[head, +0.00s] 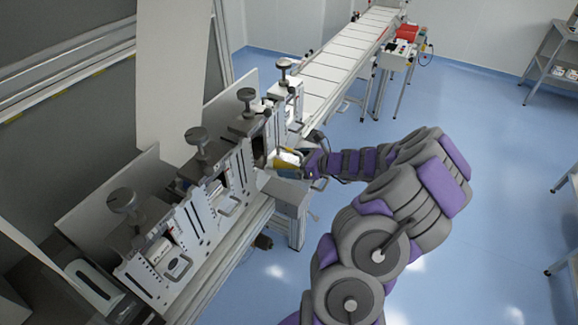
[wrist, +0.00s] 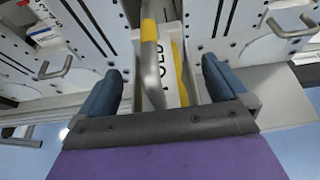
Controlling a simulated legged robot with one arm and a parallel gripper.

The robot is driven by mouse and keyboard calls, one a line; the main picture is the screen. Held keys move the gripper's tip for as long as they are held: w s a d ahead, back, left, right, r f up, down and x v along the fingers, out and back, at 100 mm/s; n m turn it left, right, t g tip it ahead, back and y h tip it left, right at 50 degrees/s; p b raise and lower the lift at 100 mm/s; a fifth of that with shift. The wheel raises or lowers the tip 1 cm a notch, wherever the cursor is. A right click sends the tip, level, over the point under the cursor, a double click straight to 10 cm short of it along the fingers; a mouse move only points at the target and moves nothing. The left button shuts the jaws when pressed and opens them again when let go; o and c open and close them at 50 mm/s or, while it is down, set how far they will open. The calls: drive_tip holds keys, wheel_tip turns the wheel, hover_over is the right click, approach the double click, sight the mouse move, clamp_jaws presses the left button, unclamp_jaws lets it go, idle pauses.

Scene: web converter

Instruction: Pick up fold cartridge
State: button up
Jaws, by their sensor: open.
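The fold cartridge (wrist: 172,92) is a white block with yellow parts, a grey bar handle (wrist: 150,58) and dark lettering that reads partly as "OLD". It stands in a slot between white machine plates. My gripper (wrist: 162,68) is open, with one blue finger on each side of the handle and clear gaps to both fingers. In the head view, my gripper (head: 309,162) is at the machine's front beside the yellow and white cartridge (head: 288,160). My gripper partly hides the cartridge there.
Several similar stations with dark knobs (head: 123,201) line the machine. Other grey handles (wrist: 290,27) stick out on both sides of the slot. A conveyor (head: 335,55) runs off at the back. The blue floor (head: 480,160) to the right is largely clear.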

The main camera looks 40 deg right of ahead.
drive_tip(key=shift+d, duration=0.3)
drive_tip(key=shift+c, duration=1.6)
drive_tip(key=shift+a, duration=0.35)
drive_tip(key=c, duration=0.6)
drive_tip(key=shift+d, duration=0.15)
clamp_jaws()
